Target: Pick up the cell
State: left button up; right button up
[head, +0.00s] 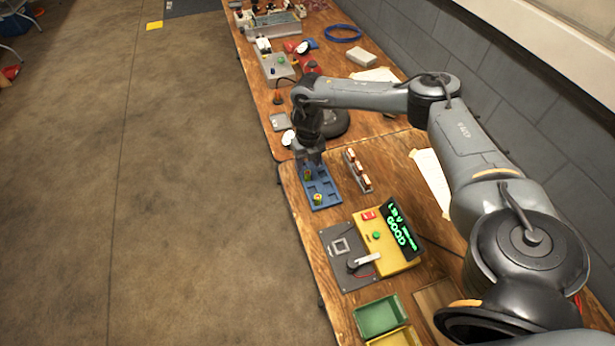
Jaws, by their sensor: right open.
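A blue compartment tray (329,190) lies on the wooden bench. Two small cells with yellow-green and reddish colouring are in it, one near cell (318,199) and one far cell (307,176). My right gripper (315,160) points down at the far end of the tray, close to the far cell. It is open; its fingertips are small and dark, and I cannot tell whether they touch anything. My left gripper is not in view.
A yellow tester (385,242) with a lit green display and a grey plate with a lever stands nearer. A rack (357,171) of red-and-white pieces is right of the tray. Green (379,316) and yellow (397,338) bins are at the near end. The far bench is cluttered.

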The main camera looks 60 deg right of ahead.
aim_at(307, 172)
jog(key=shift+a+f+b, duration=0.1)
jog(key=shift+f+b, duration=0.55)
jog(key=shift+f, duration=1.95)
jog(key=shift+c, duration=0.2)
grip_shut()
